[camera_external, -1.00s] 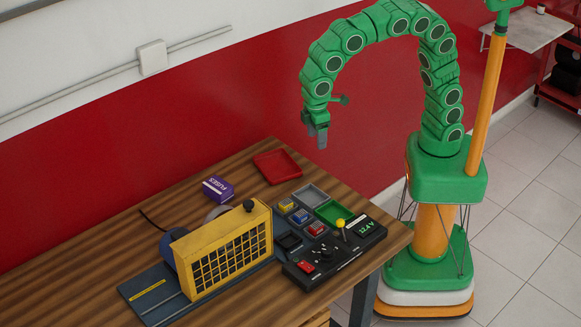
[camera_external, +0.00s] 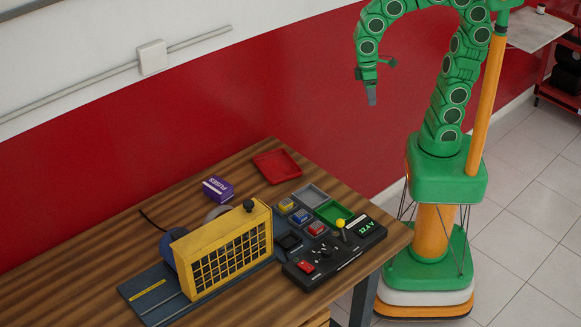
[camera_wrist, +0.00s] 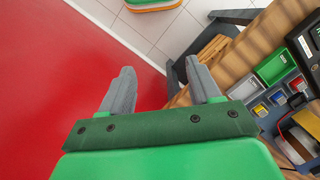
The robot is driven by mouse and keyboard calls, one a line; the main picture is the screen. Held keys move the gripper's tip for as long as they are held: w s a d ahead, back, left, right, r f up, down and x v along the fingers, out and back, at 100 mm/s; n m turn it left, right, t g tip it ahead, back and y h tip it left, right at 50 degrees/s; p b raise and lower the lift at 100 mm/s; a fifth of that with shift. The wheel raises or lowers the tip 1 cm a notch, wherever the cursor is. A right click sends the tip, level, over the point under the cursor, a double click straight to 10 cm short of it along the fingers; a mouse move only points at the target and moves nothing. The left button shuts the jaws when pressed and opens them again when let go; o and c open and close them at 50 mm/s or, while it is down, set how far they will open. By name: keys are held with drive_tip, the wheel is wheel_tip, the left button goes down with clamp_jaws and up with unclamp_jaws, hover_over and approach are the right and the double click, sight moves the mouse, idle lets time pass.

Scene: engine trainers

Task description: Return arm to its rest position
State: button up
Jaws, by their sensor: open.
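My green segmented arm arches up from its base at the right in the external view. My gripper (camera_external: 371,93) hangs pointing down, high above the table's back right side, in front of the red wall band. In the wrist view my gripper (camera_wrist: 163,88) shows two grey fingers spread apart with nothing between them. It touches nothing. Part of the arm's top is cut off by the upper picture edge in the external view.
The wooden table (camera_external: 100,240) holds a yellow caged engine trainer (camera_external: 225,250), a black control panel (camera_external: 335,252), a red tray (camera_external: 277,167), a purple fuses box (camera_external: 217,188) and a green tray (camera_external: 331,211). The air around my gripper is clear.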

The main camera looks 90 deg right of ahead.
drive_tip(key=s+d+f, duration=0.1)
drive_tip(key=s+d, duration=0.4)
drive_tip(key=s, duration=0.6)
drive_tip(key=shift+s+f+m, duration=0.35)
drive_tip(key=shift+s+m, duration=0.05)
idle(1.2)
